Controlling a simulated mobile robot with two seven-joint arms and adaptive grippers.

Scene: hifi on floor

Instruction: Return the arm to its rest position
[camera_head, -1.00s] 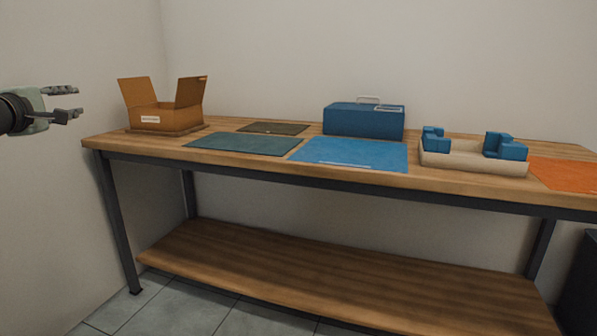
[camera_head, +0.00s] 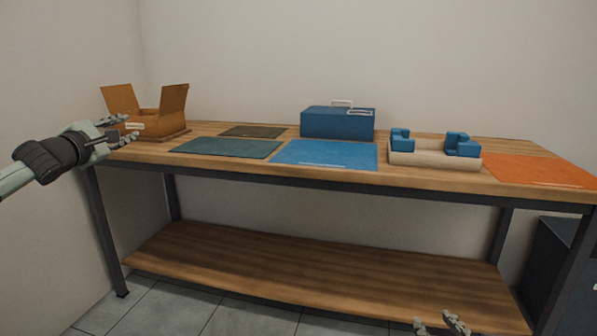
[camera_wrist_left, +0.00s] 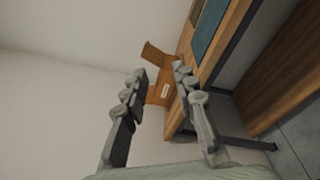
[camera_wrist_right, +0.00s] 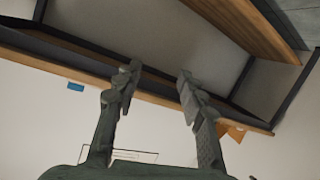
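My left gripper (camera_head: 118,130) is at the left of the head view, in front of the left end of the workbench (camera_head: 400,185). Its fingers stand apart with nothing between them in the left wrist view (camera_wrist_left: 158,95). My right gripper (camera_head: 443,326) shows only by its fingertips at the bottom edge of the head view, low in front of the bench. In the right wrist view (camera_wrist_right: 158,85) its fingers are apart and empty. The rest of the right arm is hidden in the head view.
An open cardboard box (camera_head: 165,118) stands at the bench's left end, near my left gripper. A blue toolbox (camera_head: 338,123), flat mats including a blue one (camera_head: 325,154) and an orange one (camera_head: 540,171), and a cream tray (camera_head: 430,158) with blue blocks lie along it. A dark cabinet (camera_head: 555,260) stands right.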

